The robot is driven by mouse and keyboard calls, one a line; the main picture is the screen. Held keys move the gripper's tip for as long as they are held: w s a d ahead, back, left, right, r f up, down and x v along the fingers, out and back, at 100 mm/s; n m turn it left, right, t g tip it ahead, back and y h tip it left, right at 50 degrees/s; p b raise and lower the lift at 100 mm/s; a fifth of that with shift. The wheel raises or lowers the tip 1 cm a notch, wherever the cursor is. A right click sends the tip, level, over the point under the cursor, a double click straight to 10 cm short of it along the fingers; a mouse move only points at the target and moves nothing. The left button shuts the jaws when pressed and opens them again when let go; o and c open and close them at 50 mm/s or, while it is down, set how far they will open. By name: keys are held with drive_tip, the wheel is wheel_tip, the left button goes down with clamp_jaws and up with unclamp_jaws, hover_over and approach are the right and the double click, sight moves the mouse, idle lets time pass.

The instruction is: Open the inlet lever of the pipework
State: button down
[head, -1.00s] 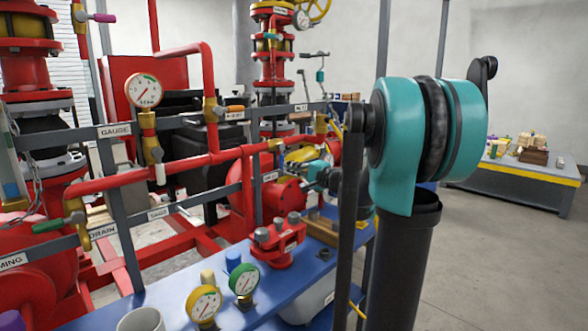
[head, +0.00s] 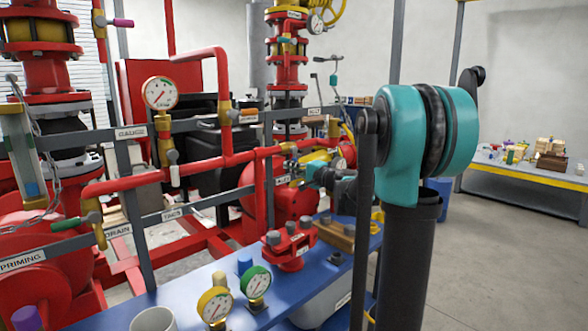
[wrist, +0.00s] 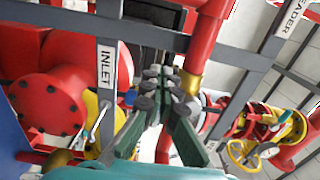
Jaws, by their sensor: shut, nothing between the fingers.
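My gripper (wrist: 160,76) is shut and empty. In the head view it (head: 299,170) is beyond my teal arm joint, close to the rail and red pipe. In the wrist view its fingers point at the gap between the INLET label (wrist: 105,66) and a red pipe with a brass fitting (wrist: 190,84). I cannot pick out the inlet lever for certain; the fingers cover part of this spot. A slim silver piece (wrist: 97,124) shows in front of a yellow part, left of the fingers. I cannot tell whether the fingers touch anything.
A grey rail (wrist: 228,58) crosses close to the fingers. A red flanged pump housing (wrist: 48,100) stands at left. The blue bench (head: 190,280) carries two gauges (head: 214,306) and a red flanged fitting (head: 288,248). Open floor (head: 475,250) lies at right.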

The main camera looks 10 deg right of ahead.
drive_tip(key=shift+w+d+f, duration=0.25)
drive_tip(key=shift+w+d, duration=0.1)
drive_tip(key=shift+w, duration=0.35)
drive_tip(key=shift+w+d+f, duration=0.25)
drive_tip(key=shift+w+d, duration=0.05)
drive_tip(key=shift+w, duration=0.35)
drive_tip(key=w+d+r, duration=0.2)
drive_tip(key=w+d, duration=0.1)
drive_tip(key=d, duration=0.2)
drive_tip(key=shift+w+r, duration=0.3)
drive_tip(key=shift+r, duration=0.1)
drive_tip(key=shift+f, duration=0.15)
drive_tip(key=v, duration=0.9)
drive_tip(key=shift+f, duration=0.4)
drive_tip(key=shift+s, duration=0.1)
